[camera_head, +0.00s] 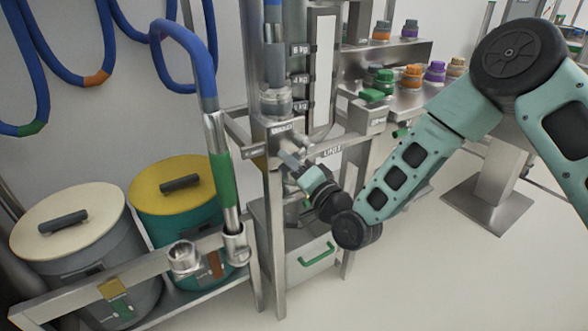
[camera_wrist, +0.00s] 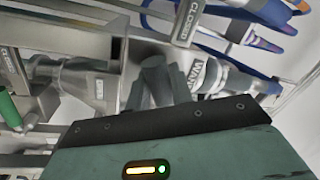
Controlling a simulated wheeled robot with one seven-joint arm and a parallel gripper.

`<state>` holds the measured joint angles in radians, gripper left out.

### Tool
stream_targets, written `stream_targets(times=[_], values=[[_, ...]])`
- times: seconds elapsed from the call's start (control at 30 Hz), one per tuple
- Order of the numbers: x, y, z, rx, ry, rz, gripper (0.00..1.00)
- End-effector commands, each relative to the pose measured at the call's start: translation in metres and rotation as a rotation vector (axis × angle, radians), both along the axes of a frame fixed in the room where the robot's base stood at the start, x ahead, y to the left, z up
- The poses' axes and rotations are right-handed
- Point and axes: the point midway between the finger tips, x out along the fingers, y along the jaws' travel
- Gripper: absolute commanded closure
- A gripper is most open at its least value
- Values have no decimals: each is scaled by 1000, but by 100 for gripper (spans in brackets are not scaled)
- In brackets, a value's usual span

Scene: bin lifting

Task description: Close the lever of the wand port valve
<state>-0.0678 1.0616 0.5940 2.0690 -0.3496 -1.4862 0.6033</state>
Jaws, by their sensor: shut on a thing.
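The wand port valve is on the steel column, with its grey metal body (camera_head: 276,101) in the head view. My gripper (camera_head: 288,157) is in front of the column below the valve body. In the wrist view my gripper (camera_wrist: 162,88) has its two dark fingers shut on the round grey end of the lever (camera_wrist: 153,64). The fingers hide the lower part of the lever, and its exact angle is hard to tell.
A blue hose wand with a green grip (camera_head: 224,178) stands left of the column. A cream-lidded bin (camera_head: 70,220) and a yellow-lidded bin (camera_head: 175,182) stand on a low steel shelf. A shelf with coloured-capped jars (camera_head: 412,74) is behind. Open floor lies right.

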Motion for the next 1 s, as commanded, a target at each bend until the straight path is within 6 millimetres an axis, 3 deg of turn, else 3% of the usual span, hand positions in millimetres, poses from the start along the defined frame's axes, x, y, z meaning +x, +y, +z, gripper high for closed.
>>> stream_targets(times=[0.5,1.0], values=[[-4,5,21,335,226,-1,100],[-4,5,28,435,293,0,100]])
